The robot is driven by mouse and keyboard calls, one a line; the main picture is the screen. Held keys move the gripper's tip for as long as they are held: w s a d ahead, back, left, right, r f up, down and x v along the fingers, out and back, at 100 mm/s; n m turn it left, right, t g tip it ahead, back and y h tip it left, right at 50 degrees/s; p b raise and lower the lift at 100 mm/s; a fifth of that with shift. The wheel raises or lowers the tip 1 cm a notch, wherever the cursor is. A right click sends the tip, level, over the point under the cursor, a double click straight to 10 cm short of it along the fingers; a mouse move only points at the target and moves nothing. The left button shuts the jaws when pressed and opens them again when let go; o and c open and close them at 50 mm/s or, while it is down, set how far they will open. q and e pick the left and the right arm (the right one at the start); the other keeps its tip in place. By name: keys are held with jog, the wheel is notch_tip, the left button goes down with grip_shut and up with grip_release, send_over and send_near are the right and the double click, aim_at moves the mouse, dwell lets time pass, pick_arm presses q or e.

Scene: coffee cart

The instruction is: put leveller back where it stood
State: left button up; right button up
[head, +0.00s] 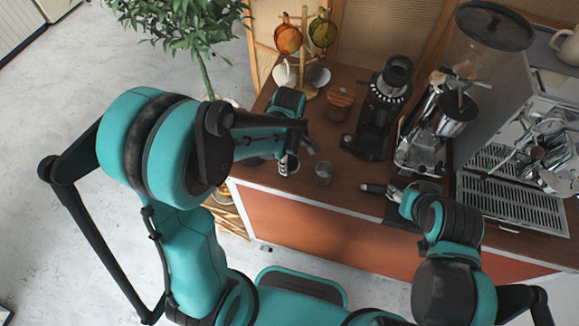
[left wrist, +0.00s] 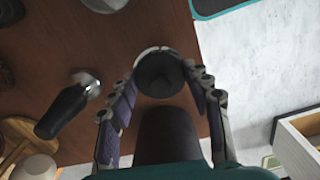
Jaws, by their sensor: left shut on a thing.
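The leveller (left wrist: 160,75) is a dark round piece with a pale metal rim, seen in the left wrist view between the two fingertips of my left gripper (left wrist: 160,62). The fingers are shut on its sides. In the head view my left gripper (head: 298,158) is low at the left end of the brown counter (head: 325,205), near its front edge. Whether the leveller touches the counter I cannot tell. My right gripper (head: 383,191) is at the counter's front edge, right of the middle; its fingers are too small to judge.
A small cup (head: 323,174) stands close right of my left gripper. A black-handled tool (left wrist: 65,110) lies near the leveller. A black grinder (head: 379,110), a wooden pot (head: 340,102) and a mug rack (head: 303,45) stand behind. The espresso machine (head: 520,165) is at right.

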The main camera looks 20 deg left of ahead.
aim_at(290, 166)
pick_arm(q)
jog(key=shift+w+f+b, duration=0.1)
jog(key=shift+f+b, duration=0.45)
jog(key=shift+f, duration=1.45)
jog(key=shift+f, duration=0.2)
jog(key=o, duration=1.3)
jog(key=shift+r, duration=0.1)
jog(key=shift+r, duration=0.1)
